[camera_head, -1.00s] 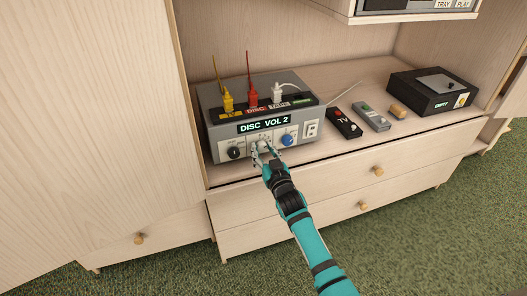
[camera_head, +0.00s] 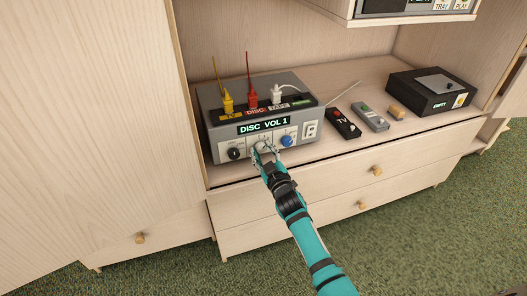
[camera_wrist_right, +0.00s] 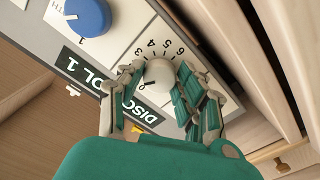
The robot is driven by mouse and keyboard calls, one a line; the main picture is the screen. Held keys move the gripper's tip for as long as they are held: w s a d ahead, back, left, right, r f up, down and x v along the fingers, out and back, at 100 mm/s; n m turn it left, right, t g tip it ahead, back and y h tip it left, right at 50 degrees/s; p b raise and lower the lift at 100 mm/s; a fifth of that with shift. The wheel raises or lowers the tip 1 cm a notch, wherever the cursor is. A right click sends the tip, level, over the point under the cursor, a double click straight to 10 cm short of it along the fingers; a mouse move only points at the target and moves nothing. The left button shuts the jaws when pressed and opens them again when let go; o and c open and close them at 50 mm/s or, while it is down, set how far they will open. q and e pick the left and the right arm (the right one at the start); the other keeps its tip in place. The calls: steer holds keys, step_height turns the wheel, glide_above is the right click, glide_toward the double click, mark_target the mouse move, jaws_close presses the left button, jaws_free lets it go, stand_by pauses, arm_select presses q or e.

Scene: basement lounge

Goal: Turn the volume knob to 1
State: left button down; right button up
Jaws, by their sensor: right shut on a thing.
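The grey amplifier box (camera_head: 214,132) stands on the cabinet top, and its green display (camera_head: 264,126) reads "DISC VOL 1". The white volume knob (camera_wrist_right: 158,76) sits in the middle of the front panel, inside a printed number scale that is partly covered by my fingers. My right gripper (camera_head: 264,151) reaches in from the front and is shut on this knob, one finger on each side in the wrist view. In the head view the fingers largely hide the knob. My left gripper is not in view.
A black knob (camera_head: 234,154) is left of the volume knob and a blue knob (camera_head: 287,141) is close on its right. Yellow (camera_head: 228,102), red (camera_head: 252,97) and white (camera_head: 278,95) plugs stand on the box. Remotes and a black device (camera_head: 432,93) lie further right.

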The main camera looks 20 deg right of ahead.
stand_by(0.3)
steer(key=o, duration=1.1)
steer(key=shift+o, duration=0.2)
steer(key=s, duration=1.2)
steer(key=shift+d, duration=0.15)
